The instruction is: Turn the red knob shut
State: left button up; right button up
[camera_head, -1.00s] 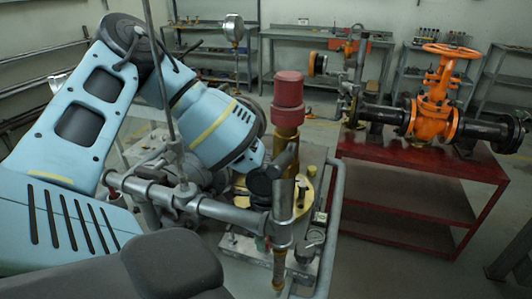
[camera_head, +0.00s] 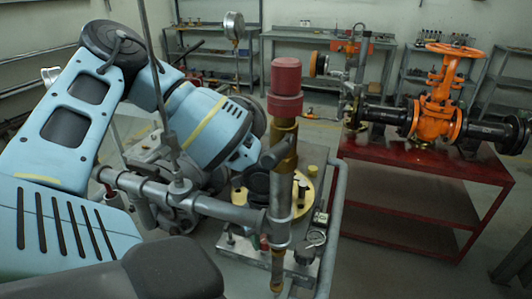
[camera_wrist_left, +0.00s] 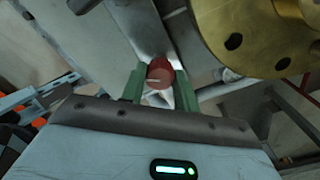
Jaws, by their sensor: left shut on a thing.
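In the left wrist view a small round red knob (camera_wrist_left: 160,74) with a pale line across its face sits between the two green fingers of my left gripper (camera_wrist_left: 158,82). The fingers are closed on its sides. In the head view my left arm reaches in behind the grey pipes, and its wrist end (camera_head: 240,155) shows beside the brass-and-red fitting. The fingers and the knob are hidden or too small to make out there. My right gripper is in neither view.
A tall brass fitting with a red cap (camera_head: 285,88) and a grey horizontal pipe (camera_head: 225,208) stand in front of the arm. A brass flange (camera_wrist_left: 255,35) is close to the gripper. An orange valve (camera_head: 436,100) stands on a red table (camera_head: 420,165) to the right.

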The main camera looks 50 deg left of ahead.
aim_at(265, 239)
pick_arm(q)
jog(key=m, duration=0.6)
jog(key=shift+m+b, duration=0.3)
jog(key=shift+b, duration=0.05)
jog(key=m, duration=0.5)
dwell(0.4)
jog(key=o, duration=1)
jog(key=shift+c, duration=0.2)
jog(key=shift+r+p, duration=0.45)
jog(key=shift+r, duration=3.5)
